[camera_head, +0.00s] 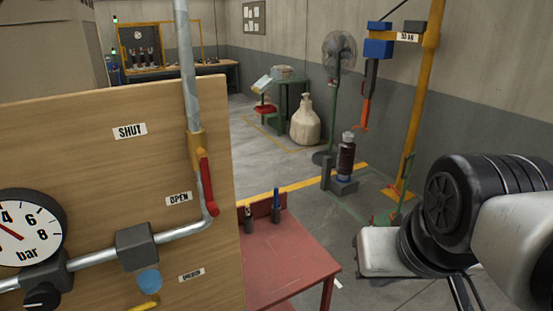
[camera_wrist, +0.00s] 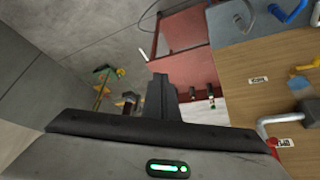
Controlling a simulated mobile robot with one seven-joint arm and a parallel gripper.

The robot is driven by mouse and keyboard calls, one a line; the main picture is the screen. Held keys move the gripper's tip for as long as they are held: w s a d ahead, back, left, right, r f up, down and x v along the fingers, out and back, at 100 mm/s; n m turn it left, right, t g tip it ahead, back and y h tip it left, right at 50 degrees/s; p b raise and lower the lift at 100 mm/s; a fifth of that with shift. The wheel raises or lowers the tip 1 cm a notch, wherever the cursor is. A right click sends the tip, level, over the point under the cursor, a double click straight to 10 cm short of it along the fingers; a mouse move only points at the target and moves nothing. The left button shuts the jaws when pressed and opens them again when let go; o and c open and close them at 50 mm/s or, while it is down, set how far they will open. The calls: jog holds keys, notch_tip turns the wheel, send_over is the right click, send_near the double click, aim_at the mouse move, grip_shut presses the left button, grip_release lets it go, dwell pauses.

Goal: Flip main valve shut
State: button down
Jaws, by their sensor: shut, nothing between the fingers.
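The main valve has a yellow body (camera_head: 196,150) on a vertical grey pipe on the wooden panel. Its red handle (camera_head: 207,186) hangs down along the pipe, its tip beside the "OPEN" label (camera_head: 179,198). The "SHUT" label (camera_head: 130,131) is higher and left of the valve. In the wrist view, only a small red part, possibly the handle tip, shows at the lower right near the bent pipe (camera_wrist: 268,126). My gripper (camera_wrist: 160,82) is shut and empty, well apart from the valve. In the head view my arm is at the right; its fingers cannot be made out.
The wooden panel (camera_head: 80,160) also bears a bar gauge (camera_head: 28,228), a black knob (camera_head: 41,297) and a blue knob (camera_head: 149,280). A red table (camera_head: 285,262) stands right of the panel. A yellow post (camera_head: 415,110) and a fan (camera_head: 338,55) stand farther back.

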aim_at(208, 185)
jog(key=shift+a, duration=0.15)
jog(key=w+a+r+n+g+y+b, duration=0.4)
jog(key=w+a+r+n+y+b, duration=0.3)
jog(key=w+a+r, duration=0.5)
jog(key=shift+a+r+n+y+b, duration=0.15)
jog(key=shift+a+n+y+b, duration=0.25)
jog(key=shift+a+y+b, duration=0.15)
jog(key=shift+g, duration=0.3)
jog(key=s+a+f, duration=0.1)
jog(key=a+f, duration=0.6)
jog(key=a, duration=0.2)
jog(key=shift+a, duration=0.4)
